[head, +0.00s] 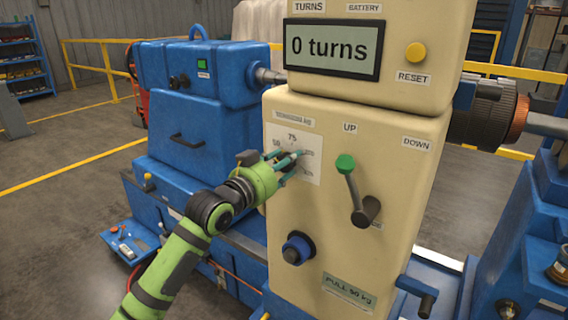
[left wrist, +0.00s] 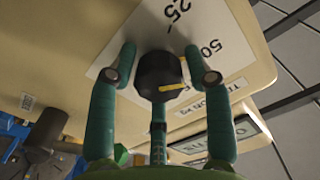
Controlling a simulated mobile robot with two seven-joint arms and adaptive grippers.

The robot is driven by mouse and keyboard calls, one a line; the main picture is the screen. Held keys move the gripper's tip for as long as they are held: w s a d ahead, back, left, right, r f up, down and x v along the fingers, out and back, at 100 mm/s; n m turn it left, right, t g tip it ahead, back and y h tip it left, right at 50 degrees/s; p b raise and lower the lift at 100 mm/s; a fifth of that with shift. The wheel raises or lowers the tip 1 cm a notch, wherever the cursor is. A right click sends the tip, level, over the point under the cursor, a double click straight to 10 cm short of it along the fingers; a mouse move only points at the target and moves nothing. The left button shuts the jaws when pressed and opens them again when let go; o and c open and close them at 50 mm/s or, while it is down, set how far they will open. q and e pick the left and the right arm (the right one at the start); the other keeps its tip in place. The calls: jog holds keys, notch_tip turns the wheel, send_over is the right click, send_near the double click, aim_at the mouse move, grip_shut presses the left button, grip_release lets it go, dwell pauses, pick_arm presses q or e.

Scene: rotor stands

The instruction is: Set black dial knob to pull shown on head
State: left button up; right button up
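The black dial knob (left wrist: 160,76) with a yellow pointer mark sits on a white scale plate (head: 304,170) on the cream cabinet. In the left wrist view the mark points to the right, toward the right finger; the numbers 25 and 50 show around the knob. My left gripper (head: 292,162) is at the dial, its fingers around the knob with gaps at the sides, so it looks open. In the head view the fingers hide most of the knob; 75 and 50 show on the plate. A label (head: 347,291) low on the cabinet reads PULL, its number blurred. My right gripper is out of view.
A blue round knob (head: 297,249) is below. The display (head: 331,49) reads 0 turns, beside a yellow reset button (head: 416,52). Blue machinery (head: 200,125) stands left.

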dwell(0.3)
pick_arm(q)
jog(key=v, duration=1.2)
